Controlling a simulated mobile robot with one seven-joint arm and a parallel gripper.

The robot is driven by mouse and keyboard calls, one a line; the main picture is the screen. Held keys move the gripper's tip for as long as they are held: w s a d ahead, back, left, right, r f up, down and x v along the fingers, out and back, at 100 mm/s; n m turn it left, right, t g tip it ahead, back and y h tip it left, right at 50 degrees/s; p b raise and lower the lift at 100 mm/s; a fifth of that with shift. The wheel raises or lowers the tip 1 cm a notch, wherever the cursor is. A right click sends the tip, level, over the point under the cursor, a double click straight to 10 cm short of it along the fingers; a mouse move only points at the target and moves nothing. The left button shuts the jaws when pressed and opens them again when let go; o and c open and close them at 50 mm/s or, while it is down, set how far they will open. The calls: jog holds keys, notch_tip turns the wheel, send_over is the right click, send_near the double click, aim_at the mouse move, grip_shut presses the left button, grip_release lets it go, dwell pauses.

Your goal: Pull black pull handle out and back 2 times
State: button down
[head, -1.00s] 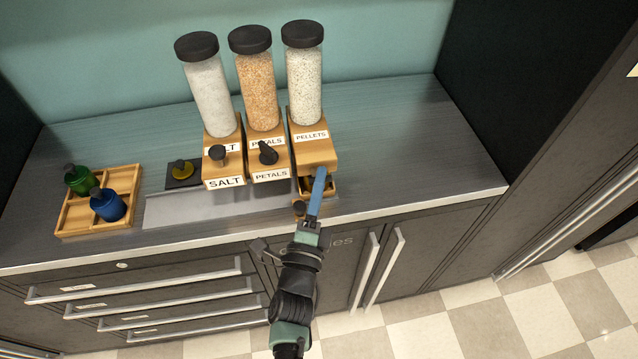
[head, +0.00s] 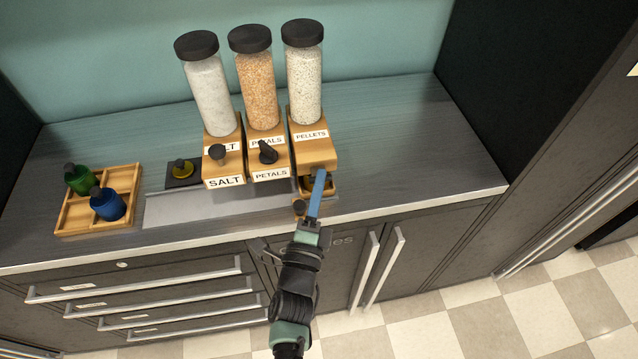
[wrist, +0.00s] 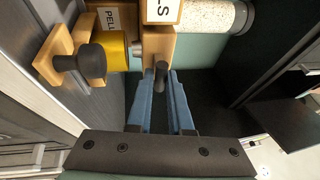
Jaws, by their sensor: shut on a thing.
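The dispenser labelled PELLETS (head: 311,135) is the right one of three on the counter. Its black pull handle (wrist: 160,78) sticks out of the wooden front block and lies between my blue fingertips in the wrist view. My gripper (head: 318,180) is shut on this handle, in front of the dispenser. How far the handle is drawn out is hard to tell. Below the block is a small wooden holder (wrist: 53,52) with a yellow container (wrist: 113,50) and a black knob (wrist: 84,64); my fingers partly hide them in the head view.
The SALT (head: 225,182) and PETALS (head: 271,174) dispensers stand close on the left. A wooden tray (head: 72,217) with a green bottle (head: 79,179) and a blue bottle (head: 108,204) is at far left. The counter right of the dispensers is clear.

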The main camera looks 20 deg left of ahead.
aim_at(328, 178)
dwell(0.8)
jog(key=shift+s+d+b, duration=0.2)
jog(key=shift+s+d, duration=0.3)
jog(key=shift+s, duration=0.2)
jog(key=shift+s+d+b, duration=0.2)
jog(key=shift+s+d, duration=0.3)
jog(key=shift+s, duration=0.2)
jog(key=c, duration=0.8)
grip_release()
jog(key=shift+s, duration=0.1)
jog(key=shift+c, duration=0.2)
